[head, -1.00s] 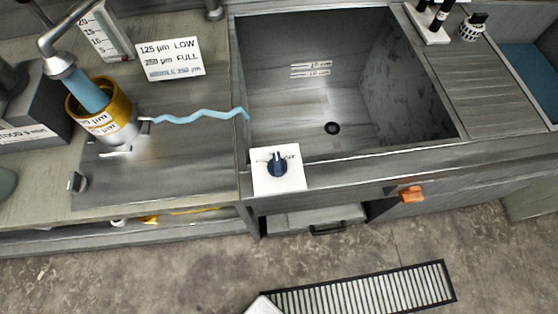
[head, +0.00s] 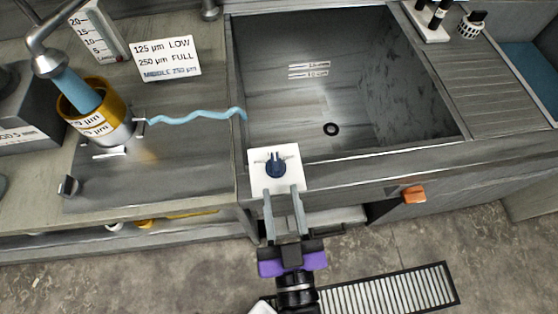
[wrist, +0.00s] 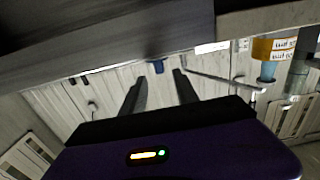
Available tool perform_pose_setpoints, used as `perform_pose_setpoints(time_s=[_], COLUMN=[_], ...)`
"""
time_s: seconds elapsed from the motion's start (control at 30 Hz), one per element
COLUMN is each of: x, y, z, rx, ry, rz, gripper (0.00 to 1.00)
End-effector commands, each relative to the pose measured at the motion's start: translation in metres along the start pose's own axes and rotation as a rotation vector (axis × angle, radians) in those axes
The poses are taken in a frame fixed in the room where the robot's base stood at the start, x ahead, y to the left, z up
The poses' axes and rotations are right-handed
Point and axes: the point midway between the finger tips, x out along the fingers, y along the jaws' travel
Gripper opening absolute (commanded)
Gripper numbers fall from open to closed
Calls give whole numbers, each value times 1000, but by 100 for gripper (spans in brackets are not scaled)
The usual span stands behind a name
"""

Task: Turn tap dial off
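The tap dial (head: 276,166) is a dark blue knob on a white plate (head: 292,179) at the sink's front left corner. Its pointer looks roughly upright; the plate's markings are too small to read. My gripper (head: 283,190) is just in front of the dial, its two grey fingers apart and reaching over the plate's front edge. In the wrist view the blue dial (wrist: 158,66) shows beyond and between the open fingertips (wrist: 159,78). Whether a finger touches the plate cannot be told. The metal tap (head: 46,52) pours blue water into an orange-brown sieve (head: 82,95) at the left.
A wavy blue stream (head: 190,117) runs from the sieve to the empty sink basin (head: 330,100). An orange handle (head: 413,195) sits on the sink front, right of my gripper. A floor grate (head: 390,293) lies below.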

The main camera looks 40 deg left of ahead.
Motion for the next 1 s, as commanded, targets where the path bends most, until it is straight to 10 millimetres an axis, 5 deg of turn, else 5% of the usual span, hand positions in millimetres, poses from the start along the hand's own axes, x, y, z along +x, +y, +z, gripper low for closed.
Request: perform_pose_setpoints(time_s=[0.53,0.97,1.0], x=[67,76,76], y=[1,1,1], z=[-3,-2,-2], rx=[7,8,8], ry=[3,2,2], rz=[2,2,2], gripper=[36,36,30])
